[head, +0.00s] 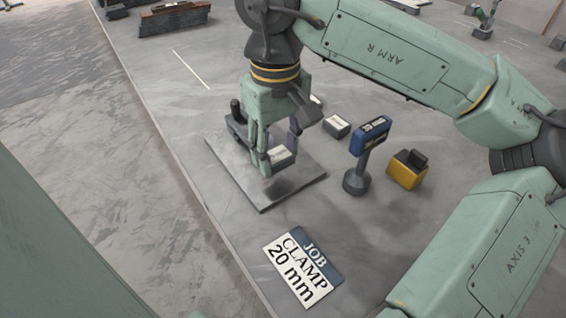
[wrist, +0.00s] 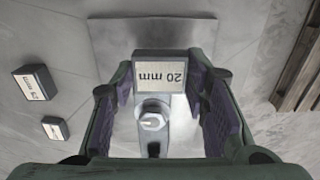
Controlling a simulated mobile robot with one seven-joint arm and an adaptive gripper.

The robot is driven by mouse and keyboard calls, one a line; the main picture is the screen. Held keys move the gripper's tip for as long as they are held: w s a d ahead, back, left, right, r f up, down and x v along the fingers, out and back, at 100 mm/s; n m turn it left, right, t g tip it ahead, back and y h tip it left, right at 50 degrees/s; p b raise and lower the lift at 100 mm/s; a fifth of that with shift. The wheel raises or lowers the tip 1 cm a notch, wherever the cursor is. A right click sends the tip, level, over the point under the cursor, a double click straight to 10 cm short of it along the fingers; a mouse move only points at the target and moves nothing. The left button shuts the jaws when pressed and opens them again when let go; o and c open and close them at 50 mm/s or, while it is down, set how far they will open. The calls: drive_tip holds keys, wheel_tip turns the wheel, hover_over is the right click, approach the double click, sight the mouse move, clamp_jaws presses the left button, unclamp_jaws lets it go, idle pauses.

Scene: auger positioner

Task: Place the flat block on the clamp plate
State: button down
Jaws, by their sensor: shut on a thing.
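The flat block (head: 280,156) has a pale label, which reads 20 mm in the wrist view (wrist: 160,76). My gripper (head: 277,152) is shut on it, with the purple finger pads on either side in the wrist view (wrist: 162,92). The clamp plate (head: 225,163) is a flat grey square, and it also shows beyond the block in the wrist view (wrist: 120,38). The block is over the plate and appears held above it, with a dark shadow below. A dark clamp part (head: 236,122) stands behind my gripper. A bolt head (wrist: 152,121) shows near the block.
A job card (head: 302,267) reading CLAMP 20 mm lies in front of the plate. A blue display on a stand (head: 371,137) and a yellow box (head: 407,171) stand to the right. Another labelled block (head: 337,126) lies behind the plate; two labelled blocks show in the wrist view (wrist: 36,84).

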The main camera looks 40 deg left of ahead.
sight(283, 154)
drive_tip(key=shift+w+d, duration=0.2)
drive_tip(key=shift+w+d+f+b, duration=0.15)
drive_tip(key=shift+f+b, duration=1.35)
drive_tip(key=shift+f, duration=0.5)
drive_tip(key=c, duration=0.9)
unclamp_jaws()
drive_tip(key=shift+c, duration=0.2)
wheel_tip(283, 154, up, 12)
drive_tip(key=shift+r+p, duration=0.25)
drive_tip(key=shift+p, duration=0.4)
